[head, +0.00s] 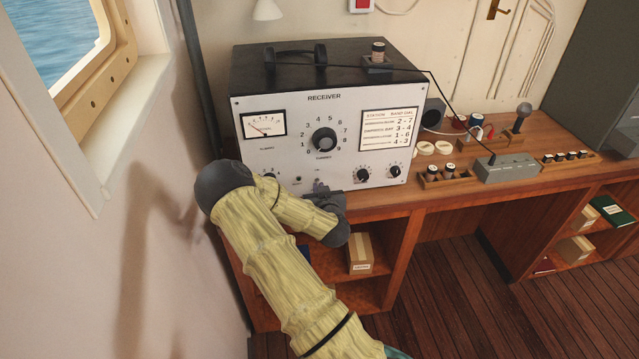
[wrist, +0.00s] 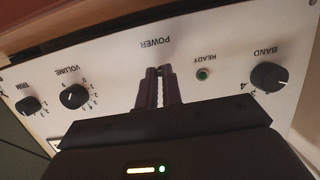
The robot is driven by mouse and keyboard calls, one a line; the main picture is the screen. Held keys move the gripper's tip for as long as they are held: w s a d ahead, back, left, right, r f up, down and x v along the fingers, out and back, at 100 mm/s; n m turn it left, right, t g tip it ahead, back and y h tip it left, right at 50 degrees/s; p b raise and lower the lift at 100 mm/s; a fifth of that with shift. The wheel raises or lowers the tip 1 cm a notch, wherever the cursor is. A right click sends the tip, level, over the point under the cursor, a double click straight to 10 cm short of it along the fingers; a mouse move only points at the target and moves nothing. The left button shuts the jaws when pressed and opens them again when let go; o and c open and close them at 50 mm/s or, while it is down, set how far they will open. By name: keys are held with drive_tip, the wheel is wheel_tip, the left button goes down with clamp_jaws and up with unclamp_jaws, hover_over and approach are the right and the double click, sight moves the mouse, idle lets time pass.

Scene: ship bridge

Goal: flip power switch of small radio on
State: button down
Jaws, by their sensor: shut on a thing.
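The small radio is a grey receiver (head: 300,150) with a black top, standing on the wooden desk at the left. Its front panel (wrist: 110,68) appears upside down in the wrist view, with a POWER label (wrist: 155,42) just beyond my fingertips. My gripper (head: 318,187) is at the lower middle of the panel. In the wrist view my gripper (wrist: 158,72) has its two fingers close together at the panel, below the POWER label, shut on the power switch. The fingers hide the switch, so its position cannot be told.
A dark green READY lamp (wrist: 203,74) and the BAND knob (wrist: 269,77) are right of my fingers in the wrist view. The VOLUME knob (wrist: 73,96) and TRIM knob (wrist: 29,105) are left. The wall and window (head: 75,45) stand close on the left.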

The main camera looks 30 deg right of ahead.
drive_tip(key=g+p, duration=0.1)
drive_tip(key=p, duration=0.1)
drive_tip(key=r+g+p, duration=0.1)
drive_tip(key=p, duration=0.1)
drive_tip(key=r+g+y+p, duration=0.1)
drive_tip(key=p, duration=0.1)
drive_tip(key=shift+w+d+r+g, duration=0.15)
drive_tip(key=shift+w+r+g, duration=0.1)
drive_tip(key=shift+g, duration=0.15)
drive_tip(key=shift+w+r+g+p, duration=0.15)
drive_tip(key=shift+g+p, duration=0.45)
drive_tip(key=shift+p, duration=0.4)
drive_tip(key=shift+g+y+p, duration=0.4)
drive_tip(key=shift+g+p, duration=0.4)
drive_tip(key=shift+p, duration=0.15)
drive_tip(key=shift+w, duration=0.1)
drive_tip(key=c, duration=1.6)
unclamp_jaws()
drive_tip(key=shift+o, duration=0.2)
drive_tip(key=b+v, duration=0.4)
drive_tip(key=v, duration=1.3)
drive_tip(key=shift+b, duration=0.3)
